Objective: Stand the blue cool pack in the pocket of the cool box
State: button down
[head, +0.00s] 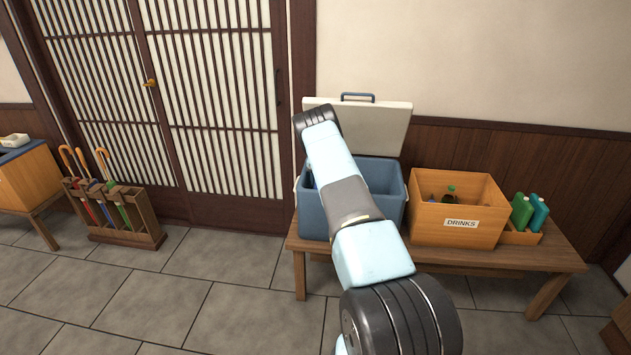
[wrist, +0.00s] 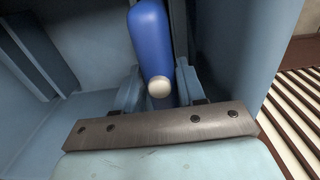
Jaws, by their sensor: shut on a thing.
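The cool box (head: 312,212) is a blue box with its pale lid (head: 385,125) open, standing on the left of the wooden bench. My gripper (wrist: 158,88) is shut on the blue cool pack (wrist: 152,38), a deep blue rounded body with a whitish cap toward me. In the wrist view the pack is between light blue walls of the box (wrist: 85,45), beside a narrow upright wall. I cannot tell whether its far end is in the pocket or touches the bottom. In the head view my arm hides the gripper and most of the box's inside.
A wooden drinks crate (head: 450,235) stands right of the cool box. A small wooden tray (head: 520,237) holds a green pack (head: 521,212) and a teal pack (head: 538,215). An umbrella rack (head: 130,238) stands at the left. The tiled floor between is clear.

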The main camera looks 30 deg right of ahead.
jog(key=c, duration=0.6)
grip_release()
jog(key=shift+o, duration=2.2)
jog(key=shift+a, duration=0.1)
jog(key=shift+a, duration=0.1)
jog(key=shift+c, duration=0.4)
jog(key=shift+r, duration=0.1)
